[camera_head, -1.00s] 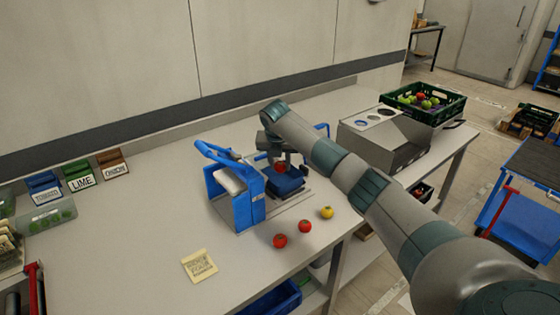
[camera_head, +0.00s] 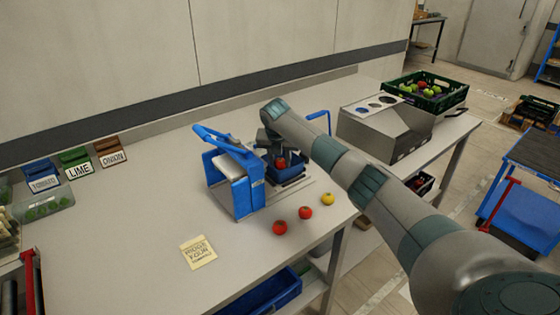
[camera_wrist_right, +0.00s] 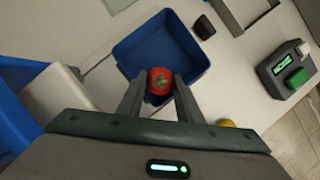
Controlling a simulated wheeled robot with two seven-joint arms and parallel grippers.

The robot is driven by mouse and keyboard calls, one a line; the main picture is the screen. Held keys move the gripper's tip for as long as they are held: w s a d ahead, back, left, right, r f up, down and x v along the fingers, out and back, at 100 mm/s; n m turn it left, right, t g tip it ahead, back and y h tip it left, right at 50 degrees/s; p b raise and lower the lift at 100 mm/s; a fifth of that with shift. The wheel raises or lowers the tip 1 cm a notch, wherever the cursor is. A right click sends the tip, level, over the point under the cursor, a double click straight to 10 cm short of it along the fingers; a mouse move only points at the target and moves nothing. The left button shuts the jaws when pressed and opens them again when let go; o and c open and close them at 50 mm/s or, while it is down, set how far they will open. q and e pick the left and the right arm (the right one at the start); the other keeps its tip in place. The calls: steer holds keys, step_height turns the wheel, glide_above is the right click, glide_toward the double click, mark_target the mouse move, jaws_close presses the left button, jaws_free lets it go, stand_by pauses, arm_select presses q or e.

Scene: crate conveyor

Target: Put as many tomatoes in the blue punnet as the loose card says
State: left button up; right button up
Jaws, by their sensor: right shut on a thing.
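My right gripper (camera_head: 280,156) is shut on a red tomato (camera_wrist_right: 160,81). It holds the tomato over or within the blue punnet (camera_wrist_right: 162,38); how deep I cannot tell. In the right wrist view, the visible floor of the punnet is bare around the tomato. In the head view, the arm and gripper partly hide the punnet (camera_head: 292,174). Two loose red tomatoes, one (camera_head: 280,227) and another (camera_head: 305,212), lie on the bench in front, beside a yellow one (camera_head: 327,199). The loose card (camera_head: 198,252) shows the word FOUR; its smaller print is unclear. My left gripper is not in view.
A blue-framed device (camera_head: 235,180) stands left of the punnet. A grey metal box (camera_head: 385,130) and a green crate of produce (camera_head: 428,97) stand to the right. Labelled bins, one marked LIME (camera_head: 79,171), are at left. The bench around the card is clear.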

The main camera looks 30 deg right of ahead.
stand_by(0.3)
steer(key=o, duration=1.1)
steer(key=shift+r, duration=0.15)
steer(key=shift+r+p, duration=1.7)
steer(key=shift+r, duration=1.7)
